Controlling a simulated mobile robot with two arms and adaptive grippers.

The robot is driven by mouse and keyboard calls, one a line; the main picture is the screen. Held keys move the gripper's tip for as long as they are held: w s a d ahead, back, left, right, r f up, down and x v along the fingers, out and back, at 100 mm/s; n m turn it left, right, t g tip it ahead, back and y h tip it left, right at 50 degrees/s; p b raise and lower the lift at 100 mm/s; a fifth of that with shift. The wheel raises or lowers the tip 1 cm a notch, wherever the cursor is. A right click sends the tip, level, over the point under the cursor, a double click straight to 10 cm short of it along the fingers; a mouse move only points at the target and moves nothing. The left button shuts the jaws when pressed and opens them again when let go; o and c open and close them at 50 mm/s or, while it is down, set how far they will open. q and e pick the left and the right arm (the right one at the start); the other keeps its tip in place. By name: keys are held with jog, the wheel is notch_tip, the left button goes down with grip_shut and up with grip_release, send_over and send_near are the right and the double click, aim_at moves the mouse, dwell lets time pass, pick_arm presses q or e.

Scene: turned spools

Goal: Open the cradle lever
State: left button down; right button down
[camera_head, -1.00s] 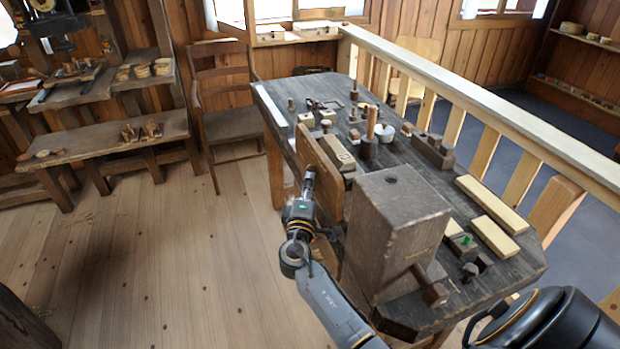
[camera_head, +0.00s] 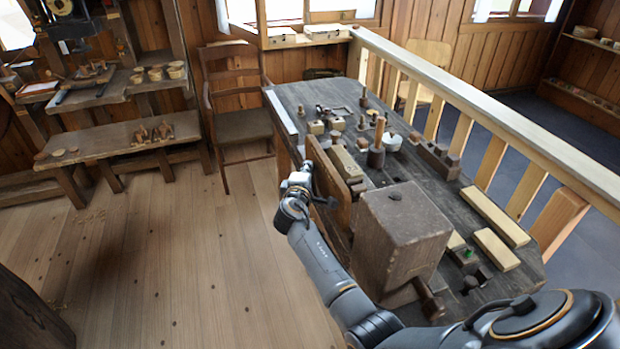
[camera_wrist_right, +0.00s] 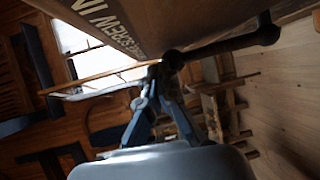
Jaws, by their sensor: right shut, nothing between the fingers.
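My right gripper (camera_head: 328,201) is at the left face of the upright wooden board (camera_head: 333,172) on the near left side of the bench. In the right wrist view its two fingers (camera_wrist_right: 158,74) come together at the tips and hold nothing. A dark bar with a round knob, which looks like the lever (camera_wrist_right: 222,46), runs to the right from a rounded end beside the fingertips, under the lettered wooden face (camera_wrist_right: 135,22). I cannot tell whether the fingertips touch it. In the head view the lever cannot be told apart from the gripper. My left gripper is not in view.
A big wooden block (camera_head: 400,235) stands on the near part of the bench (camera_head: 455,205), right of my right arm. Wooden pegs and small blocks stand farther back. A railing (camera_head: 480,105) runs along the right. The floor (camera_head: 170,250) left of the bench is clear.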

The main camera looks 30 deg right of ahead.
jog(key=shift+w+d+f+b, duration=0.1)
jog(key=shift+w+d+b, duration=0.05)
jog(key=shift+w+b, duration=0.2)
jog(key=shift+w, duration=0.1)
dwell(0.4)
